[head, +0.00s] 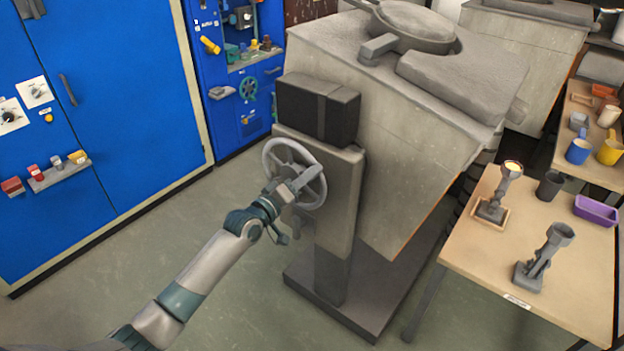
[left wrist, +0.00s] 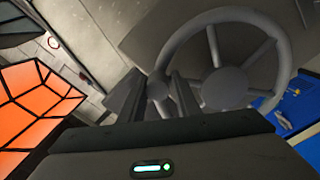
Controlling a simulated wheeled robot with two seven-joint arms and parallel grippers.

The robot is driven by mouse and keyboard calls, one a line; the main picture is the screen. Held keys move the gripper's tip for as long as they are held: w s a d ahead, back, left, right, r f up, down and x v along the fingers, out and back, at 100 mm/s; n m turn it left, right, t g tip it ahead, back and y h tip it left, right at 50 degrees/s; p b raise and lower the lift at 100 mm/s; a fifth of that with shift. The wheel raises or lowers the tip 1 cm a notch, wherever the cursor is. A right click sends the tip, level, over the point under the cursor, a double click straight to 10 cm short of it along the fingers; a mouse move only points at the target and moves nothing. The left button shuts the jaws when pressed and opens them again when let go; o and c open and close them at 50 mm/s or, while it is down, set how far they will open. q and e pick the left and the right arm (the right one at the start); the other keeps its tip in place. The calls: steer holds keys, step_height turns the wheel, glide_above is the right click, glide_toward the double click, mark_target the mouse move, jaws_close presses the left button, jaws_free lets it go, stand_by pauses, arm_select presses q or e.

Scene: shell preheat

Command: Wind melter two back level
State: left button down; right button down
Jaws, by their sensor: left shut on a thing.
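The nearer grey melter (head: 420,160) stands in the middle of the head view. Its big box body is tilted, sloping down to the right, with a round lidded opening (head: 415,25) on top. A grey spoked handwheel (head: 267,160) is on the melter's side stand, below a black box (head: 317,108). My left gripper (head: 288,190) is at the wheel's lower part, shut on its handle. In the left wrist view the wheel (left wrist: 285,55) fills the upper right, and the fingers (left wrist: 157,88) close around a rounded grip near its rim. My right gripper is out of view.
A second grey melter (head: 540,50) stands behind. A wooden table (head: 475,255) at right holds two grey burner-like stands, a dark cup and a purple tray (head: 596,210). Blue cabinets (head: 110,90) line the left. The floor (head: 230,290) around my left arm is clear.

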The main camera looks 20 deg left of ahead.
mark_target(290, 144)
arm_select(q)
steer(key=a+r+n, duration=0.1)
steer(key=a+n, duration=0.1)
steer(key=w+a+r+n, duration=0.1)
steer(key=a+r+n, duration=0.1)
steer(key=n, duration=0.1)
steer(key=w+a+r+n, duration=0.1)
steer(key=a+r+n, duration=0.1)
steer(key=n, duration=0.1)
steer(key=shift+w+a+p, duration=0.1)
steer(key=shift+w+p, duration=0.1)
steer(key=shift+p, duration=0.15)
steer(key=shift+w+a+r+n, duration=0.15)
steer(key=shift+w+a+n, duration=0.05)
steer(key=shift+a+n, duration=0.4)
steer(key=shift+w+a+r+n, duration=0.1)
steer(key=shift+w+a+n, duration=0.1)
steer(key=shift+a+n, duration=0.35)
steer(key=c, duration=1.6)
jaws_free()
steer(key=shift+o, duration=0.7)
steer(key=shift+d+f, duration=0.1)
steer(key=shift+f, duration=0.15)
steer(key=shift+s, duration=0.15)
